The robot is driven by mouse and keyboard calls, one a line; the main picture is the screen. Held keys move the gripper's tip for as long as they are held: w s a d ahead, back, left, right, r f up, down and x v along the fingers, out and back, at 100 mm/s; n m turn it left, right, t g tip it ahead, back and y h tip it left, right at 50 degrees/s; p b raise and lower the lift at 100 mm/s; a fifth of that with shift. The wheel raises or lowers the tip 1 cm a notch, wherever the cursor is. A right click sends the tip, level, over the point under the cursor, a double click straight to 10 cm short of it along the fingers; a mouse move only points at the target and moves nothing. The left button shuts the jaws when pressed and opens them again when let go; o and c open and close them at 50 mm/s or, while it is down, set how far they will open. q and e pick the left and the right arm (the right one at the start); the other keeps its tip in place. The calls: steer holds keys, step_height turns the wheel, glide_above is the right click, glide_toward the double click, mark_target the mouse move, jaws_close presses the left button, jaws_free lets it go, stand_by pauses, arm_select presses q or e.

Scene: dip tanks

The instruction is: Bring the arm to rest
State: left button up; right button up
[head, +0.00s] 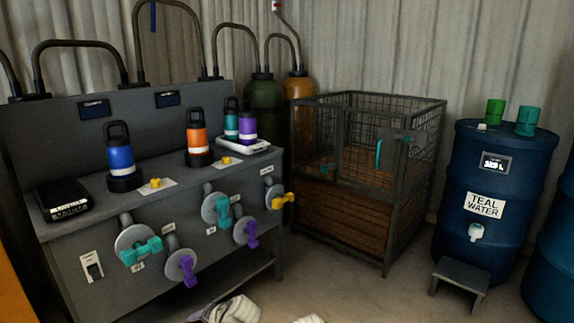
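Neither of my grippers and neither arm can be made out in the head view. No task object is named. A grey bench (85,245) with bottles on top and several valve handles on its front fills the left side. A blue bottle (120,158) and an orange bottle (196,137) stand upright in dark holders. A teal bottle (231,122) and a purple bottle (248,127) stand at the right end by a white tray (243,148).
A wire cage (368,170) with wooden lower sides stands in the middle, gas cylinders (263,100) behind. Pale crumpled items (236,309) lie low in front. Floor between is clear.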

arm_select(q)
steer(key=s+d+f+g+h+p, duration=0.1)
steer(key=s+d+f+g+h, duration=0.2)
steer(key=s+d, duration=0.45)
steer(key=s+d+f+g+h, duration=0.25)
steer(key=s+d, duration=0.35)
steer(key=d, duration=0.3)
step_height(320, 180, up, 38)
steer(key=p, duration=3.8)
steer(key=shift+s+d+r+h, duration=0.2)
steer(key=shift+d+h, duration=0.1)
steer(key=shift+h, duration=0.15)
steer(key=shift+w, duration=0.1)
